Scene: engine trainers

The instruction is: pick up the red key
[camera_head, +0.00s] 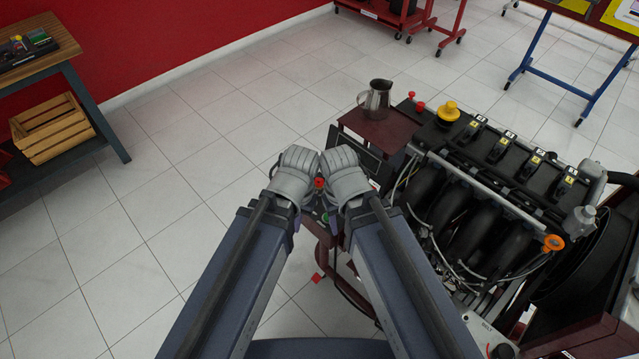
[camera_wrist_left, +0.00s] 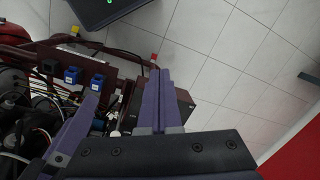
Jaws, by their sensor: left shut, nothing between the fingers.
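A small red knob-like piece (camera_head: 319,183), which may be the red key, shows between my two grippers above a partly hidden panel. I cannot tell if either touches it. My left gripper (camera_head: 296,170) is just left of it, and its purple fingers in the left wrist view (camera_wrist_left: 158,80) are shut with nothing between them. A small red piece (camera_wrist_left: 153,57) shows just beyond those fingertips; I cannot tell if it is the same one. My right gripper (camera_head: 344,172) is just right of the red piece, its fingertips hard to make out.
The engine trainer (camera_head: 500,190) fills the right side, with loose wires and a yellow cap (camera_head: 448,111). A metal jug (camera_head: 376,98) stands on its dark red shelf (camera_head: 385,137). A workbench (camera_head: 75,70) and wooden crate (camera_head: 52,128) stand left. The tiled floor between is clear.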

